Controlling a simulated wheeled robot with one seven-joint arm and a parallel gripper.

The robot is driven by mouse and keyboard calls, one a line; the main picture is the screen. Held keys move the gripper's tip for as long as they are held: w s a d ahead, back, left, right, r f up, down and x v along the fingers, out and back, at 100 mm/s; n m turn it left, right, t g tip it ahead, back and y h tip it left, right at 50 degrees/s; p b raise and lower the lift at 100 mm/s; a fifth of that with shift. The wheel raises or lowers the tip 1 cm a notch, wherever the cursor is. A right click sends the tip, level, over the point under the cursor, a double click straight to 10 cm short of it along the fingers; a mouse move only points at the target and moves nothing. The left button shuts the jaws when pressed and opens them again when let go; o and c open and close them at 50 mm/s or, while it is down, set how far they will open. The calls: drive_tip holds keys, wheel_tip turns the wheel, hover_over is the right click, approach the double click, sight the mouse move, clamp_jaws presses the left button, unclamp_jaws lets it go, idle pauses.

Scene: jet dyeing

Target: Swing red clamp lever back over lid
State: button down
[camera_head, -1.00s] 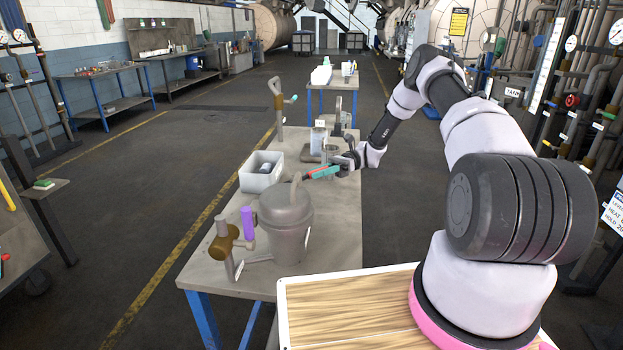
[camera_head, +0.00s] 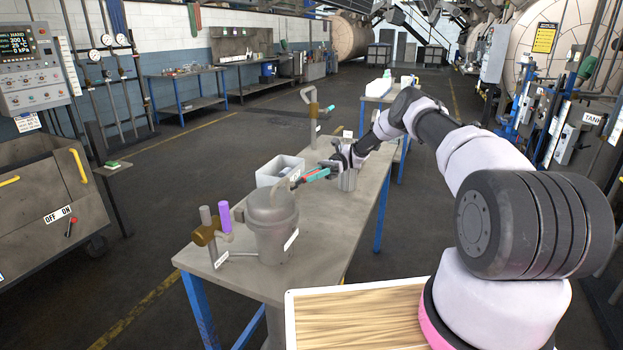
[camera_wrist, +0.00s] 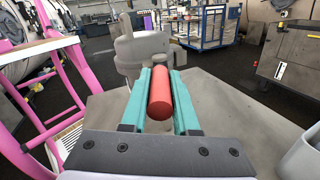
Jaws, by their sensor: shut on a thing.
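The red clamp lever (camera_wrist: 160,92) lies lengthwise between the teal fingers of my gripper (camera_wrist: 160,85) in the wrist view, and the fingers are shut on it. In the head view the lever's red grip (camera_head: 299,182) shows only as a small piece at the tips of my gripper (camera_head: 316,174). The grey lidded pot (camera_head: 271,230) stands on the bench, just left of and nearer than my gripper. Its round lid (camera_wrist: 140,48) shows beyond the lever in the wrist view. The lever's joint with the lid is hard to make out.
The metal bench (camera_head: 325,262) carries a pale bin (camera_head: 280,169) behind the pot, a metal cup (camera_head: 347,180) beside my gripper, and a brown-headed fixture (camera_head: 206,235) with a purple cylinder (camera_head: 224,216) to the left. A tall handled tool (camera_head: 312,118) stands farther back. The bench's front right is clear.

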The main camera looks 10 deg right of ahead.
sight(310, 174)
drive_tip(key=c, duration=0.7)
unclamp_jaws()
drive_tip(key=shift+r, duration=0.1)
wheel_tip(310, 174, up, 10)
drive_tip(key=shift+f, duration=0.1)
